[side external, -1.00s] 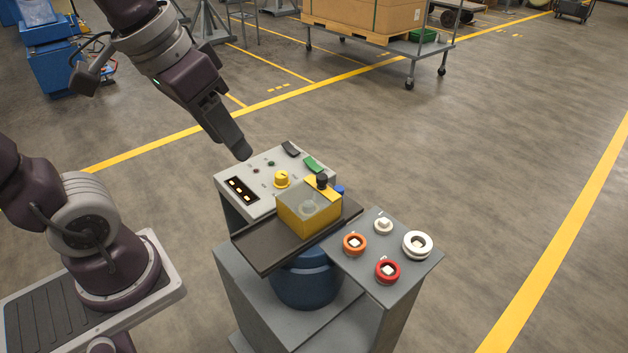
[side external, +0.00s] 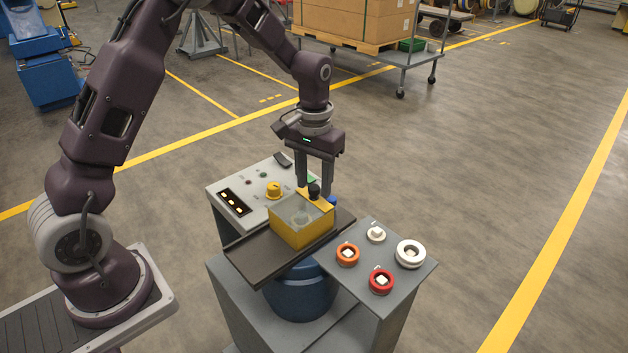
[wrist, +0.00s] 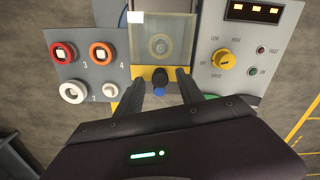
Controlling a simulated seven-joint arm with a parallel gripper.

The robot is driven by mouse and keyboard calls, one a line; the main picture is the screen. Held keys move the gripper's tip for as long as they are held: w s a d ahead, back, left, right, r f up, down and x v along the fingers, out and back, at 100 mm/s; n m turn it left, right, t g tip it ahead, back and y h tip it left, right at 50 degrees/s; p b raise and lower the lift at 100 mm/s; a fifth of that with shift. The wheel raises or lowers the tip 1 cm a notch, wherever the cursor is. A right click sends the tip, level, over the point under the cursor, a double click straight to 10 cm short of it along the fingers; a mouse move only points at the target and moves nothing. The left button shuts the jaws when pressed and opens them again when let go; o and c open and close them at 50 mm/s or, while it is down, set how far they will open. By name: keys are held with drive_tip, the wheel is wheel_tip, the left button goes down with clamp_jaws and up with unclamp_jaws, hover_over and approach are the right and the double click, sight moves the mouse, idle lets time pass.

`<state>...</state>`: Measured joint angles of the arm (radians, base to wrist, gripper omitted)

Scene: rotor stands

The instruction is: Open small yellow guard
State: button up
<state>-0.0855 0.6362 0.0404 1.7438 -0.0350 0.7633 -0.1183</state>
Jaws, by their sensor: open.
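The small yellow guard (side external: 302,232) is a yellow box with a clear top, closed on a dark tray (side external: 250,262). A black knob (side external: 313,190) stands on its far edge. My gripper (side external: 314,192) points down at the knob, its two fingers apart. In the wrist view my gripper (wrist: 166,76) has a finger on each side of the knob (wrist: 160,74); I cannot tell whether they touch it. The guard's clear lid (wrist: 161,40) lies ahead of the fingers, with a round part visible beneath it.
A grey panel with a yellow dial (side external: 273,190) stands left of the guard. A grey plate (side external: 402,292) with orange, red and white ringed posts lies to the right. A blue knob (wrist: 158,92) sits close to the fingers.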

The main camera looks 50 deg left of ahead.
clamp_jaws()
idle(1.4)
